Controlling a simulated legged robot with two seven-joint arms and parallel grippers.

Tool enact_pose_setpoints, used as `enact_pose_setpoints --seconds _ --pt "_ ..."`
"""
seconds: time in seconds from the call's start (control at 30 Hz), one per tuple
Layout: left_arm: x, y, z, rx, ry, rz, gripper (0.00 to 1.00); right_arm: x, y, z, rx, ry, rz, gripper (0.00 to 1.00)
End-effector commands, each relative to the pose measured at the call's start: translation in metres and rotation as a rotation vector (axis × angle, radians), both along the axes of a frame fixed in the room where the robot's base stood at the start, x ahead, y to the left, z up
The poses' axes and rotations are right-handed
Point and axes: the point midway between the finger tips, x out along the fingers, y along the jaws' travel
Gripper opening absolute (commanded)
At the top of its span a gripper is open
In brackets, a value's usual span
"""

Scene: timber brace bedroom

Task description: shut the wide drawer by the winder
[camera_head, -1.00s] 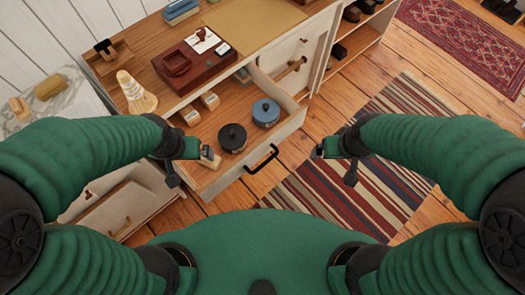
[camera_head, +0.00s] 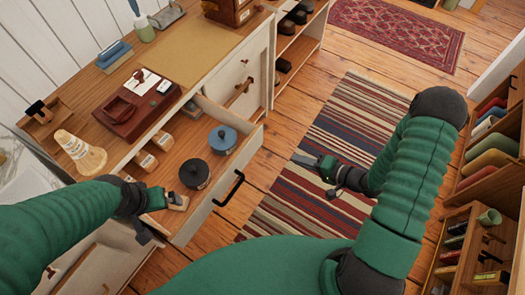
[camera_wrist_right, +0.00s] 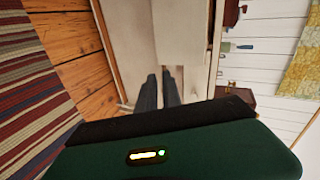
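The wide drawer (camera_head: 205,218) is pulled out of the cream dresser. Its front has a black bar handle (camera_head: 230,188). A black lidded pot (camera_head: 194,174), a blue lidded pot (camera_head: 222,139) and small wooden boxes (camera_head: 146,161) sit inside. My left gripper (camera_head: 175,200) is over the drawer's near end, at a small wooden block (camera_head: 178,202); its grip is unclear. My right gripper (camera_head: 307,162) is over the striped rug, right of the drawer front and apart from it. In the wrist view its fingers (camera_wrist_right: 160,90) show a narrow empty gap. I cannot tell which object is the winder.
The dresser top holds a red-brown box (camera_head: 135,110), a cone-shaped wooden piece (camera_head: 80,152) and a box at the back (camera_head: 230,10). An open shelf (camera_head: 290,55) adjoins the dresser. A bookcase (camera_head: 490,175) stands at right. The striped rug (camera_head: 320,130) is clear floor.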

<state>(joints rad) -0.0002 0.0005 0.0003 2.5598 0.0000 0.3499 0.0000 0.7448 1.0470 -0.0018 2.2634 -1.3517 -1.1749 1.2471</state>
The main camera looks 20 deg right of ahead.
Motion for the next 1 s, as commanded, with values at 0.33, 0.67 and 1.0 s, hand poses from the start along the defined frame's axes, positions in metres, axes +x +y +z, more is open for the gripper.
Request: enact_pose_setpoints --seconds 0.33,0.67,1.0 --pt "0.000 0.000 -0.006 0.000 0.000 0.001 1.00 0.007 0.030 -0.002 0.186 -0.009 -0.005 0.00" --pt "0.000 0.000 -0.015 0.000 0.000 0.000 1.00 0.058 0.075 -0.025 0.184 -0.009 -0.004 0.00" --pt "0.000 0.000 -0.017 0.000 0.000 0.000 1.00 0.089 0.101 -0.023 0.182 -0.010 -0.007 0.00"
